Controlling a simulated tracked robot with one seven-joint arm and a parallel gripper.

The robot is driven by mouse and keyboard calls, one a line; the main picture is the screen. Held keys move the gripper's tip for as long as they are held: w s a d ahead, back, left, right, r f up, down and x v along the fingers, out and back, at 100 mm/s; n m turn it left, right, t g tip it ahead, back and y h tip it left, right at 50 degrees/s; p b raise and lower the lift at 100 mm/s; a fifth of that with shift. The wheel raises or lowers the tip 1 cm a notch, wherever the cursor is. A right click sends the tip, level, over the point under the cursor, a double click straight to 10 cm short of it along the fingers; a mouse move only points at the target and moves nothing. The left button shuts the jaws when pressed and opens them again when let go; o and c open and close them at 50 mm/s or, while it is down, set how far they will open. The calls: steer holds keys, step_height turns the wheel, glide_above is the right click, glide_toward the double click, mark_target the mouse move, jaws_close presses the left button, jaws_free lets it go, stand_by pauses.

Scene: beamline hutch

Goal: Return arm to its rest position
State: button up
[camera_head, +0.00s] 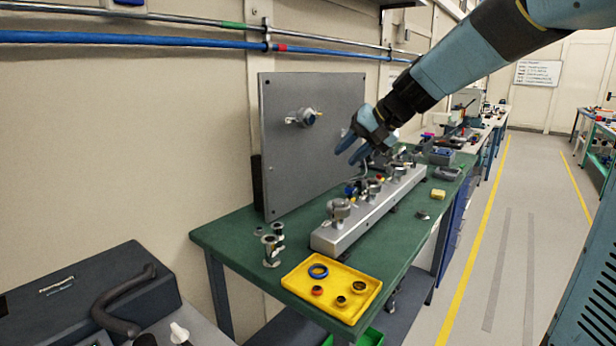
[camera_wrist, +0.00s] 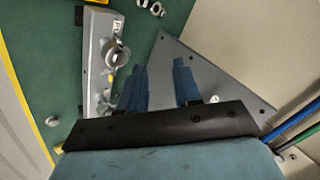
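My arm reaches in from the upper right in the head view. My gripper (camera_head: 350,147) hangs above the green bench, in front of the grey upright panel and over the metal rail block. In the wrist view my gripper (camera_wrist: 160,86) shows two blue fingers standing apart with a clear gap between them. I see nothing held between the fingers. The fingertips appear clear of the rail block (camera_wrist: 100,50) and the panel (camera_wrist: 215,80); exact distance cannot be told.
The green bench (camera_head: 225,235) carries a grey panel (camera_head: 290,170) with a small fitting, a long metal rail block (camera_head: 350,228) with several fittings, and a yellow tray (camera_head: 300,283) holding rings. Blue pipe (camera_head: 130,41) runs along the wall. The floor aisle (camera_head: 500,250) is free.

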steer(key=s+d+f+h, duration=0.2)
steer(key=s+d, duration=0.2)
steer(key=s, duration=0.4)
steer(key=s+d+f+h, duration=0.2)
steer(key=s+d, duration=0.3)
steer(key=s, duration=0.4)
steer(key=s+d+f+n+h, duration=0.1)
steer(key=s+d+f+h, duration=0.1)
steer(key=s+d, duration=0.3)
steer(key=s+h, duration=0.1)
steer(key=s, duration=0.3)
steer(key=shift+f+t, duration=0.25)
steer(key=shift+t, duration=0.05)
steer(key=shift+w+a, duration=0.1)
steer(key=shift+a, duration=0.1)
stand_by(0.4)
